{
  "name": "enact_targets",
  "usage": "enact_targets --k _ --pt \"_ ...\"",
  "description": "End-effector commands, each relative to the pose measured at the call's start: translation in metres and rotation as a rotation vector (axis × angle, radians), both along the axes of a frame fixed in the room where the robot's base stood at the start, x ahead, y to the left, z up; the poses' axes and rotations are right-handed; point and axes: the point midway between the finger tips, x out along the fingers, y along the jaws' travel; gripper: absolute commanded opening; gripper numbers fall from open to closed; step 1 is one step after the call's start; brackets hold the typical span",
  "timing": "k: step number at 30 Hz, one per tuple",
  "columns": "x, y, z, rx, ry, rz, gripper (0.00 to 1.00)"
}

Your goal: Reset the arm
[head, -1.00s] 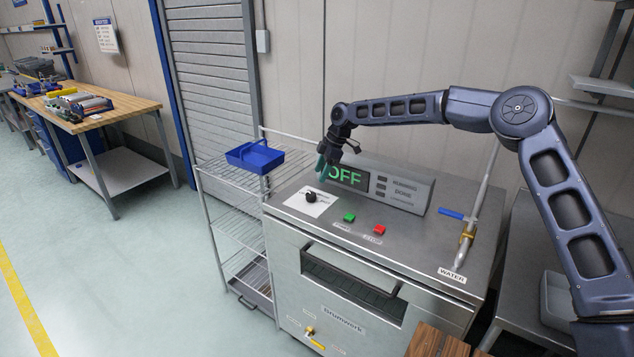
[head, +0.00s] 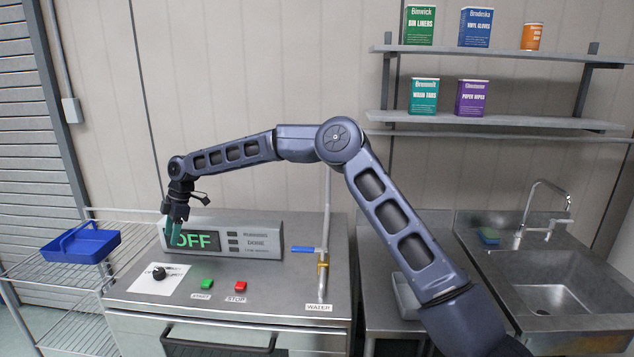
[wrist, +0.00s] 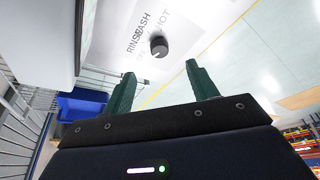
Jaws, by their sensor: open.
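My gripper (head: 173,233) hangs at the end of my arm, pointing down over the left part of the steel machine's top (head: 278,282). It is close to the display box (head: 262,242) that reads OFF and covers part of its left end. In the wrist view my gripper (wrist: 160,82) shows two green fingers spread apart with nothing between them. The black knob (wrist: 158,46) on its white RINSE/WASH label lies beyond the fingertips, apart from them. The knob also shows in the head view (head: 158,272).
A blue tray (head: 80,246) sits on the wire rack at left. A green button (head: 207,284), a red button (head: 240,287) and a blue-handled water valve (head: 303,249) are on the machine. A sink (head: 560,285) is at right; shelves (head: 500,51) with boxes hang above.

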Motion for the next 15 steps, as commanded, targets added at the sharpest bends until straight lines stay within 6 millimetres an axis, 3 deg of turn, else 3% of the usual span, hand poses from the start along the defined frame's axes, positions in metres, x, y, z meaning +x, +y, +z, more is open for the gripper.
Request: enact_targets --k 15 --pt "0.056 -0.16 0.088 -0.124 -0.142 -0.365 0.58"
